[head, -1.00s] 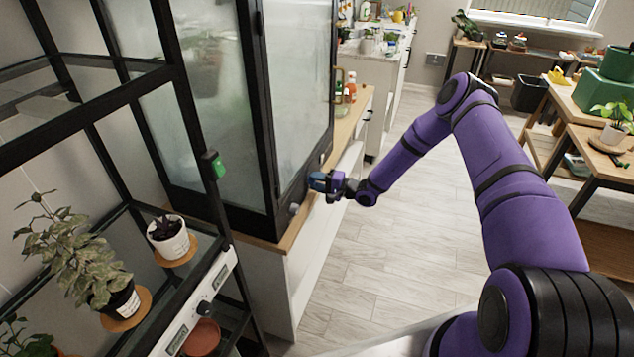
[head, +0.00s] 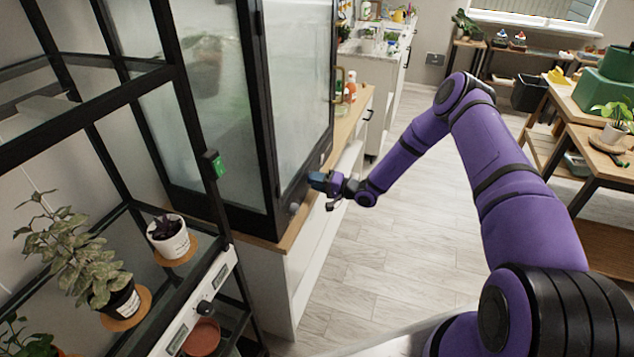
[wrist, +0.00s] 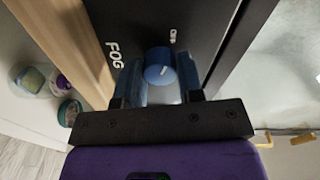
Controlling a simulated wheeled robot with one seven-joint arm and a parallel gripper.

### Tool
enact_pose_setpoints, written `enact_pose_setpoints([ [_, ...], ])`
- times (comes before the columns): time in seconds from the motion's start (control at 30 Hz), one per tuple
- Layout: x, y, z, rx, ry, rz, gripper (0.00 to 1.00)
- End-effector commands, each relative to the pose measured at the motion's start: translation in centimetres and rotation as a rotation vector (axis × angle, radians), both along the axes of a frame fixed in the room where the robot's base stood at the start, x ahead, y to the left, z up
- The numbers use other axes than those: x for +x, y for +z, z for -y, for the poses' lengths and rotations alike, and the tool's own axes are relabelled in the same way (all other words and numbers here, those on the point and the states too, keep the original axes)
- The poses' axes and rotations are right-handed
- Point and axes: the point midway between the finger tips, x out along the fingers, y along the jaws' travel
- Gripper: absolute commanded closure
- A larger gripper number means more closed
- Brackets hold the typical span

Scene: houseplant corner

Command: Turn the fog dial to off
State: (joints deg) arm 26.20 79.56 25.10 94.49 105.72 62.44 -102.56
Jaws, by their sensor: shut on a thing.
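The fog dial (wrist: 159,66) is a round blue knob with a short white mark on its face, on a black panel (wrist: 150,22) in the wrist view. The white word FOG is beside it, and a smaller white label, seemingly OFF, is near its far side. My gripper (wrist: 159,72) has one blue finger on each side of the dial and is shut on it. I cannot tell exactly which label the mark points at. In the head view my gripper (head: 318,181) is at the lower frame of the glass cabinet (head: 298,85); the dial is hidden there by the fingers.
A pale round knob (head: 294,208) sits on the same frame, nearer. A wooden counter edge (head: 288,240) runs below the cabinet. A black rack with potted plants (head: 122,303) stands at left. The floor (head: 390,260) beside the cabinet is clear.

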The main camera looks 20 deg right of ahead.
Motion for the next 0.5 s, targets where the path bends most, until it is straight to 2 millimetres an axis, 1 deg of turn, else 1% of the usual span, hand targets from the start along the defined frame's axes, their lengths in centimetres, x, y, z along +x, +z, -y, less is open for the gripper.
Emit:
enact_pose_setpoints([
  [0.07,-0.14,-0.21,0.08,-0.003,0.0,-0.003,0.89],
  [0.1,-0.14,-0.2,0.08,-0.003,0.0,-0.003,0.56],
  [0.17,-0.12,-0.18,0.07,-0.003,0.0,-0.003,0.42],
  [0.2,-0.11,-0.16,0.06,-0.002,0.0,-0.003,0.4],
  [0.5,-0.19,-0.07,0.24,-0.001,0.0,-0.002,0.4],
])
